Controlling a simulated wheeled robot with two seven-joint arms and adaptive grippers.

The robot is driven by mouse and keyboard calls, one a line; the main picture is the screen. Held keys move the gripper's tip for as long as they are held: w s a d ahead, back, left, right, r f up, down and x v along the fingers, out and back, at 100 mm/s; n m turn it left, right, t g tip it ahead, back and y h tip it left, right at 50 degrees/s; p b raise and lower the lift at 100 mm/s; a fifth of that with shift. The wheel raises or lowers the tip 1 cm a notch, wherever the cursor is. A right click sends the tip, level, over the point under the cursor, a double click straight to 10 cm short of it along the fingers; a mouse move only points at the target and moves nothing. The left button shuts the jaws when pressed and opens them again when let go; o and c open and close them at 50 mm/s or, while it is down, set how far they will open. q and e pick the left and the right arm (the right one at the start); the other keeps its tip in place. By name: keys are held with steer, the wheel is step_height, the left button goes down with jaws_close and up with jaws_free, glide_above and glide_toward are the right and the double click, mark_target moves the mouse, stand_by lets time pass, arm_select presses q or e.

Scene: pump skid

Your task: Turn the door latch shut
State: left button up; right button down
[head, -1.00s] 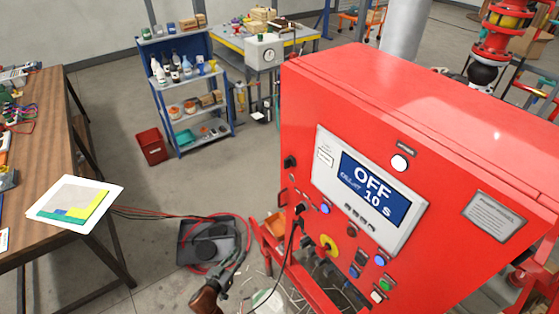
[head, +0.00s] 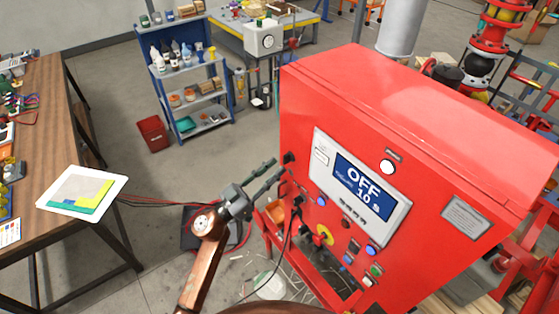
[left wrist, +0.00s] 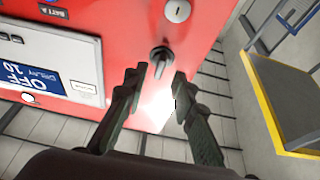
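The red cabinet (head: 300,105) stands at the right in the head view, with a screen (head: 362,190) reading OFF on its front. A small black latch (head: 289,158) sits at the front's left edge; it also shows in the left wrist view (left wrist: 160,55) as a dark knob with a short lever. My left gripper (head: 276,168) is open, its fingertips close to the latch. In the left wrist view the open fingers (left wrist: 160,74) lie on either side of the latch's lever end, with gaps visible; contact cannot be told. My right gripper is out of view.
Below the screen are several buttons and a yellow-and-red knob (head: 324,235), with a dark cable hanging beside them. A wooden workbench (head: 60,120) stands at the left and a blue shelf (head: 195,105) behind. The floor between them is mostly clear.

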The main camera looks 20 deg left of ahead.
arm_select(q)
steer(key=shift+x, duration=1.5)
steer(key=shift+c, duration=0.2)
jaws_close()
